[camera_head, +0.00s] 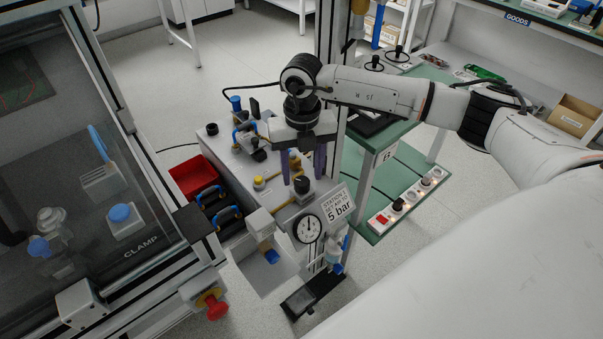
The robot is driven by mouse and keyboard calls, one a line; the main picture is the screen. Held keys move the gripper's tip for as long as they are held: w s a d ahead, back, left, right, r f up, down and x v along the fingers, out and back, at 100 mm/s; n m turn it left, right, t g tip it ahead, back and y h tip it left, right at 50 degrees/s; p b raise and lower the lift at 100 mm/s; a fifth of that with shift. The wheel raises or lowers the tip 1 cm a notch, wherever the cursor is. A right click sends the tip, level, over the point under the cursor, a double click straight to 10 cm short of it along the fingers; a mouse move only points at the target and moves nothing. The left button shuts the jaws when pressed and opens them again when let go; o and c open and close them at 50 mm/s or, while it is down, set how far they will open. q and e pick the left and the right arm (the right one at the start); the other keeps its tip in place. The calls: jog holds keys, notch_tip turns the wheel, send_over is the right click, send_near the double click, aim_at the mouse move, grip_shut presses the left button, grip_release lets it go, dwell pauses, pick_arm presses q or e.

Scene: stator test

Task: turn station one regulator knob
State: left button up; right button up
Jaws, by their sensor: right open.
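A sign (338,206) beside the gauge reads "STATION 1 SET AIR TO 5 bar". My right gripper (303,178) points down over the knob, its two purple fingers apart. One fingertip shows on each side of the knob in the picture. I cannot tell whether the fingers are at the knob's height or touch it. My left gripper is not in view.
The grey station top (225,150) carries blue-handled clamps and yellow parts near the gripper. A red bin (193,177) and the glass-fronted clamp machine (70,170) with an emergency stop (212,304) stand left. A green bench (385,137) with a power strip (407,199) is right.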

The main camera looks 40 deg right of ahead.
jog(key=shift+f, duration=0.85)
jog(key=c, duration=1)
jog(key=shift+n, duration=0.4)
jog(key=shift+c, duration=0.2)
jog(key=shift+w+n+b, duration=0.1)
jog(key=shift+n+b, duration=0.6)
jog(key=shift+n, duration=1.2)
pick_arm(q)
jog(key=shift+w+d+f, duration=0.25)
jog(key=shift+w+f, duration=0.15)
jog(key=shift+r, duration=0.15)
